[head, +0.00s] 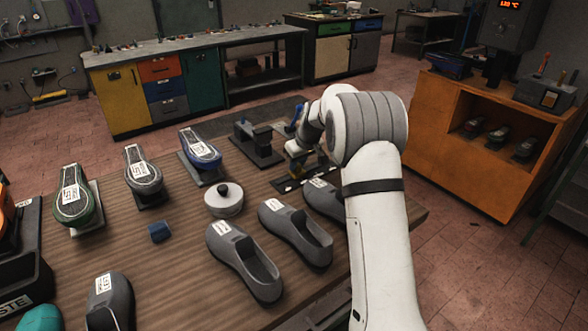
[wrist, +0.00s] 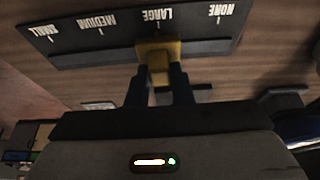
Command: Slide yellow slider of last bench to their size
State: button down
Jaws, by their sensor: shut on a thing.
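In the wrist view, a dark slider board (wrist: 100,45) carries the upside-down labels SMALL, MEDIUM, LARGE and NONE. The yellow slider (wrist: 158,50) stands in line with the LARGE mark. My gripper (wrist: 159,70) is shut on the yellow slider, with one dark finger on each side of it. In the head view, the board (head: 289,185) lies near the far right part of the wooden bench, and my wrist hides part of it and most of the slider.
On the bench (head: 185,262) stand grey shoe lasts (head: 228,256) and (head: 285,225), a green one (head: 75,200), a blue one (head: 200,150), a round grey knob piece (head: 223,205) and a small blue block (head: 159,232). An orange cabinet (head: 440,150) stands at the right.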

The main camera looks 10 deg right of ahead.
jog(key=shift+w+d, duration=0.1)
jog(key=shift+d, duration=0.15)
jog(key=shift+a, duration=0.15)
jog(key=c, duration=1.3)
grip_release()
jog(key=shift+a, duration=0.1)
jog(key=shift+b+v, duration=0.35)
jog(key=shift+v, duration=3.6)
